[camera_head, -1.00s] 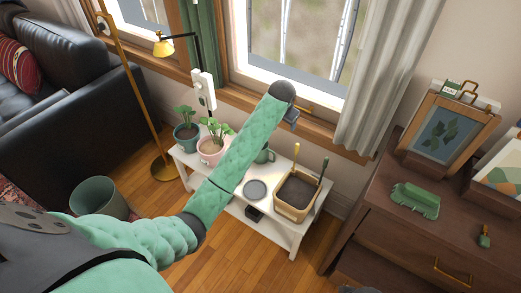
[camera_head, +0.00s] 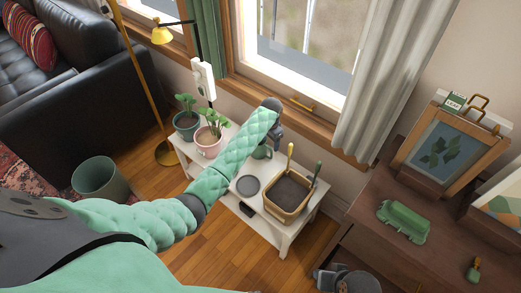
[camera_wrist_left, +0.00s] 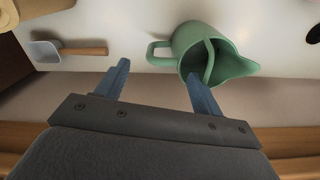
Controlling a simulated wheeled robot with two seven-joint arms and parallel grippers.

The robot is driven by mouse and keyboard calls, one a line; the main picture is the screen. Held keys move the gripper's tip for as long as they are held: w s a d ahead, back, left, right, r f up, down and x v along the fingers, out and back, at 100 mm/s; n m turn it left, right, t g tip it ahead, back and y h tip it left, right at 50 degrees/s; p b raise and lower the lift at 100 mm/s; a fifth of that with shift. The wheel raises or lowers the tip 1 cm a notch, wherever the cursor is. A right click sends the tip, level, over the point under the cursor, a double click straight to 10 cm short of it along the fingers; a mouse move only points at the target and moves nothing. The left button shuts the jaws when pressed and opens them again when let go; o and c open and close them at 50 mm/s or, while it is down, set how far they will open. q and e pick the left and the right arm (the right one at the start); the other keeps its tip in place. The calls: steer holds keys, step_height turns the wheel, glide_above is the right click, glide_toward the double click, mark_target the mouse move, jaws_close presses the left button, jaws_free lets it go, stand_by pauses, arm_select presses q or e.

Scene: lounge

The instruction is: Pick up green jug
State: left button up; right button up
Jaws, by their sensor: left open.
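The green jug (camera_head: 262,153) stands on the white bench, partly hidden behind my left forearm in the head view. In the left wrist view the jug (camera_wrist_left: 205,50) shows from above, its handle to the left and its spout to the right. My left gripper (camera_wrist_left: 160,82) is open and empty, its two blue fingers apart. The handle lies just beyond the gap between them, and the right finger overlaps the jug's near edge in the picture. In the head view my left gripper (camera_head: 276,130) is mostly hidden by its arm, above the jug. My right gripper (camera_head: 328,279) shows partly at the bottom edge.
The white bench (camera_head: 225,197) also holds two potted plants (camera_head: 208,140), a grey dish (camera_head: 248,186) and a wooden planter box (camera_head: 287,193). A small trowel (camera_wrist_left: 75,50) lies left of the jug. The window sill is close behind. A brown dresser (camera_head: 370,225) stands right.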

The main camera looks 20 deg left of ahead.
mark_target(269, 148)
arm_select(q)
steer(key=f, duration=0.6)
steer(key=shift+s+a+f, duration=0.1)
steer(key=shift+s+f, duration=0.05)
steer(key=shift+s, duration=0.1)
steer(key=shift+w+f, duration=0.2)
steer(key=shift+f, duration=0.1)
steer(key=shift+s+r, duration=0.15)
steer(key=shift+r, duration=0.4)
steer(key=shift+c, duration=0.5)
steer(key=shift+f, duration=0.2)
steer(key=c, duration=0.7)
steer(key=shift+r, duration=0.15)
steer(key=c, duration=0.6)
